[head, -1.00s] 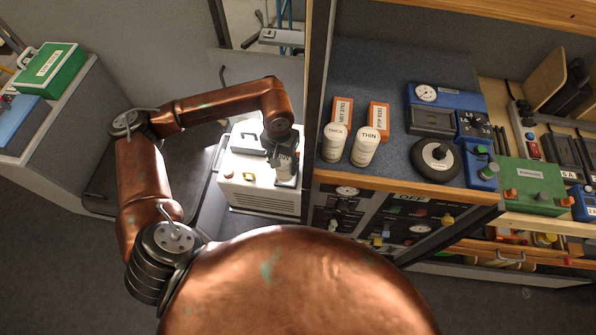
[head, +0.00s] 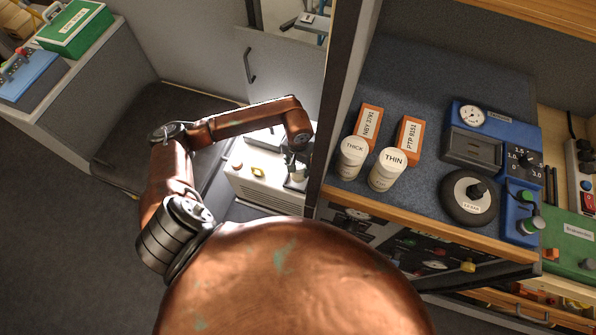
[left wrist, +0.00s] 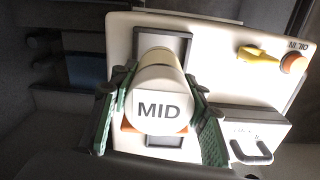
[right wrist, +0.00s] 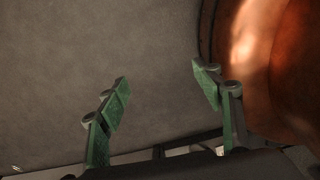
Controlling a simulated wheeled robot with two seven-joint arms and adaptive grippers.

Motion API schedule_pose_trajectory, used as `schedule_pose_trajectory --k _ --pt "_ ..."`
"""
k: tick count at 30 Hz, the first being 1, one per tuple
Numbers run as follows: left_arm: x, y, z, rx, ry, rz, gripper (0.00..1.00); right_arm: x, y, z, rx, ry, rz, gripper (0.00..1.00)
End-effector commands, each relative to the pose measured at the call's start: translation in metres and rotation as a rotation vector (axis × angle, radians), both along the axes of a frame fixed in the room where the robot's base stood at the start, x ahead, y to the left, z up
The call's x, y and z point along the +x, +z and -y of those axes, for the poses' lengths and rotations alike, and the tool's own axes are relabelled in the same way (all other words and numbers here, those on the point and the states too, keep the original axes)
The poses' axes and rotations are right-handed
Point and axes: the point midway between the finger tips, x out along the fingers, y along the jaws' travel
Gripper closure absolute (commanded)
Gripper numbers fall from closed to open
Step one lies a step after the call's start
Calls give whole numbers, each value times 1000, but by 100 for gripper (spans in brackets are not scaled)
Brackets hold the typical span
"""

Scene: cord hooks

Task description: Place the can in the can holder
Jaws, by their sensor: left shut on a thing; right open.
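My left gripper (left wrist: 158,108) is shut around a pale can (left wrist: 160,108) labelled MID, with a green-padded finger on each side. In the head view the can (head: 298,174) shows small and partly hidden under the gripper (head: 296,160), over the right part of a white machine (head: 262,189). Behind the can in the left wrist view is a dark grey rectangular recess (left wrist: 178,45) with an orange piece beside the can. I cannot tell whether the can touches it, or which part is the can holder. My right gripper (right wrist: 162,98) is open and empty above grey floor.
Cans labelled THICK (head: 351,158) and THIN (head: 387,170) stand on the blue-grey bench top at the right, before orange boxes. The bench's dark upright post (head: 338,100) is close to the left gripper.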

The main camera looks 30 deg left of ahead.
Motion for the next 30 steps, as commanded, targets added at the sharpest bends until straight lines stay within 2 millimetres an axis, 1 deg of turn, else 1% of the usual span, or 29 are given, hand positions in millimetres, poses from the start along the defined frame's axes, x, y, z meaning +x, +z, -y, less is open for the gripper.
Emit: schedule_pose_trajectory --k 3,7,14,20,21,28,30 --pt "-1 -15 1 -2 3 -4 96 13 -1 -1 1 2 17 40" --pt "-1 -31 0 -2 3 -3 96 18 -2 -2 3 4 24 40" --pt "-1 -33 -1 0 3 0 96 16 -3 -10 11 0 21 40" --pt "-1 -37 -1 0 2 0 96 8 -8 -12 13 -2 11 40" --pt "-1 -38 -1 1 2 -1 57 7 -9 -12 12 -2 9 40" --pt "-1 -37 -1 0 3 -1 41 6 -7 -9 9 -2 8 40" --pt "-1 -37 -1 0 3 -1 40 6 -7 -7 8 -1 8 40"
